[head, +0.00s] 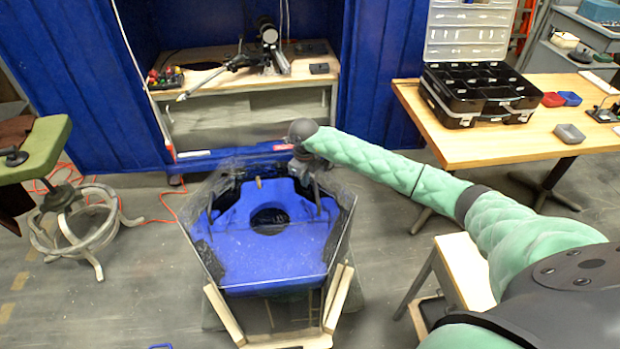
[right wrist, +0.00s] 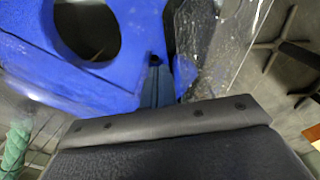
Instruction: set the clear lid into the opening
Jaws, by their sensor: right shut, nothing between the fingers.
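The clear-walled tank (head: 345,200) stands on the floor at the centre of the head view. Inside it is a blue panel (head: 240,250) with a dark round opening (head: 269,218). In the right wrist view the opening (right wrist: 88,28) shows at the upper left of the blue panel (right wrist: 95,82). My right gripper (head: 322,208) hangs down over the tank's right side, to the right of the opening. Its fingers (right wrist: 157,88) are shut and empty, close to the panel. I cannot make out a separate clear lid. My left gripper is out of view.
Clear tank walls (right wrist: 215,50) rise close beside the right gripper. A wooden bench (head: 260,80) stands behind, and a table (head: 490,145) with a black organizer case (head: 475,90) stands at the right. A green-topped stool (head: 45,150) is at the left. Wooden supports (head: 222,312) hold the tank.

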